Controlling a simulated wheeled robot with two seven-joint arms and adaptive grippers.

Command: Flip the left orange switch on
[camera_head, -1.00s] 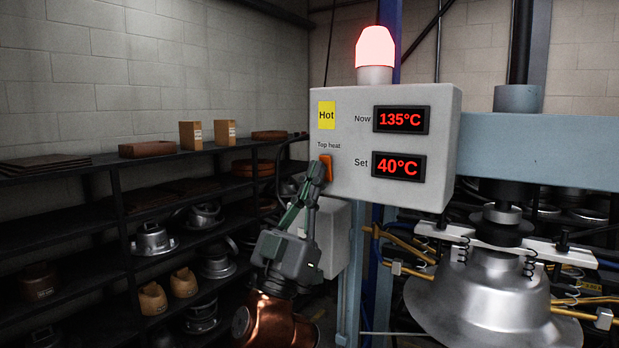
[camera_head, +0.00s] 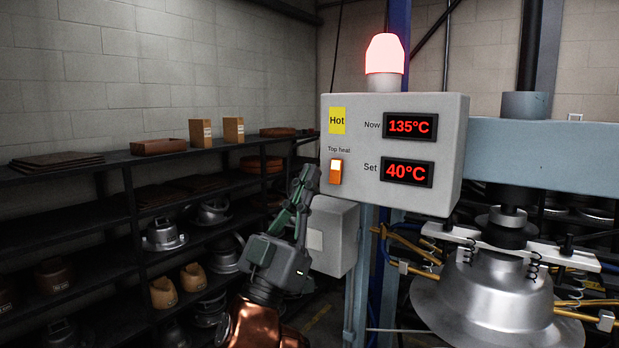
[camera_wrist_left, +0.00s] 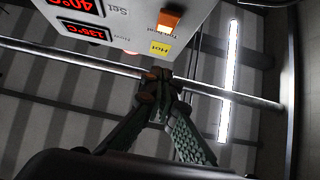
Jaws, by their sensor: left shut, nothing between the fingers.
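The orange switch (camera_head: 336,172) sits under the "Top heat" label on the grey control box (camera_head: 450,150). Its upper part glows bright, and it also shows in the left wrist view (camera_wrist_left: 169,21), with a bright end there. My left gripper (camera_head: 307,174) is shut and empty. Its fingertips are just left of the switch in the head view, apart from it. In the left wrist view the shut fingertips (camera_wrist_left: 161,76) are clear of the switch. My right gripper is not in view.
A red lamp (camera_head: 384,55) glows on top of the box. Its displays (camera_head: 410,126) read 135°C and 40°C. A metal press (camera_head: 490,290) stands at the right. Dark shelves (camera_head: 120,240) with hat forms and boxes line the left. A smaller grey box (camera_head: 334,235) hangs below the control box.

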